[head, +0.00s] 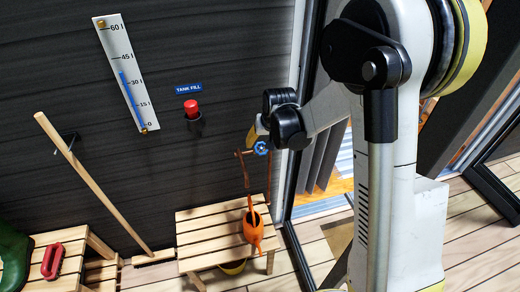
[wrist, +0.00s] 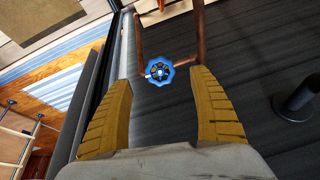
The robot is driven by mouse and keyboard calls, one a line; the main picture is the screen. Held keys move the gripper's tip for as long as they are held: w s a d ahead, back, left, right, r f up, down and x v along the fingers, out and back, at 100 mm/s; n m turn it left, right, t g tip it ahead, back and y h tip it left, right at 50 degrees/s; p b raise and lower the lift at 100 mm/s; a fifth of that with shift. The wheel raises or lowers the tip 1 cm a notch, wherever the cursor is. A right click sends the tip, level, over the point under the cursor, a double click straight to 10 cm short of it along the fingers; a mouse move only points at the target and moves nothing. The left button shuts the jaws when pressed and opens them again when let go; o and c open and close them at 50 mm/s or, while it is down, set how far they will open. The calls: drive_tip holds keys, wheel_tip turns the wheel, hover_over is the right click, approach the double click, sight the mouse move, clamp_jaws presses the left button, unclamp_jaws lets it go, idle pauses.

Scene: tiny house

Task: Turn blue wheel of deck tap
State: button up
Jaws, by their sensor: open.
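The blue wheel (head: 261,148) of the deck tap sits on a copper pipe (head: 242,172) against the dark wall, above the slatted bench. In the wrist view the blue wheel (wrist: 159,70) is a round handwheel with a pale centre, seen ahead of my gripper between the lines of its fingers. My gripper (wrist: 163,105) is open, with two ribbed yellow fingers spread apart and nothing between them. The fingertips look short of the wheel and not touching it. In the head view my gripper (head: 252,135) is partly hidden by my wrist, close above the wheel.
An orange watering can (head: 253,228) stands on the wooden bench (head: 195,240) below the tap. A red button (head: 191,106) under a "TANK FILL" sign and a level gauge (head: 124,75) are on the wall. A doorway frame (head: 290,185) is close on the right.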

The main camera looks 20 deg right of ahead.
sight(262, 149)
drive_tip(key=b+x, duration=0.1)
drive_tip(key=x, duration=0.5)
drive_tip(key=shift+w+f+b, duration=0.2)
drive_tip(key=shift+f+b, duration=0.1)
drive_tip(key=shift+b, duration=0.1)
drive_tip(key=c, duration=1.2)
